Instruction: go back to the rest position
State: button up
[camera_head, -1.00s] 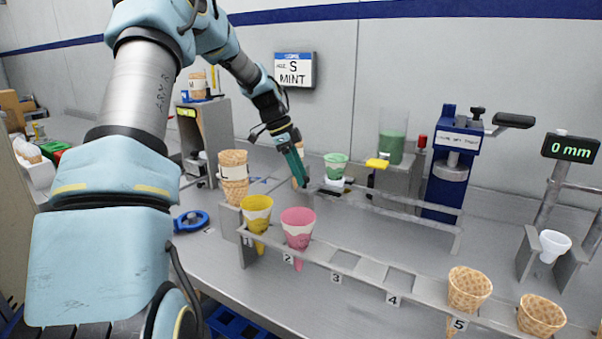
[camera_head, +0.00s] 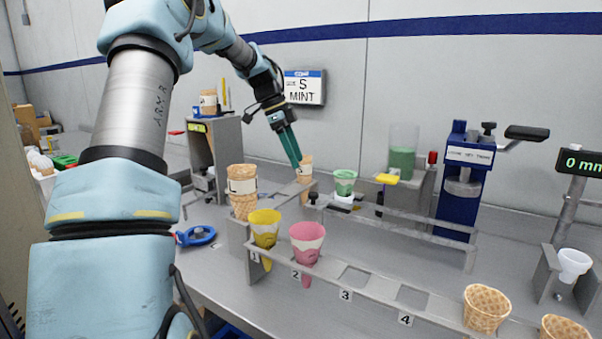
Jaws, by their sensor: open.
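My gripper (camera_head: 296,161) has teal fingers that point down and to the right. It hangs in the air over the back of the table, near the top of a tan cone-coloured piece (camera_head: 305,170) behind the rack. I see no object between its fingers, and the gap between the fingers is hard to make out. My arm reaches in from the left side of the picture, in front of the wall. The wall sign (camera_head: 305,87) reads "S MINT".
A rack (camera_head: 385,293) holds a yellow cup (camera_head: 265,228) at slot 1 and a pink cup (camera_head: 307,240) at slot 2; slots 3 and 4 are empty. Stacked cones (camera_head: 243,190), a green cup (camera_head: 345,181) and a blue press (camera_head: 462,185) stand around it.

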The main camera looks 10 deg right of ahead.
jog(key=shift+a+r, duration=0.15)
jog(key=shift+r, duration=0.25)
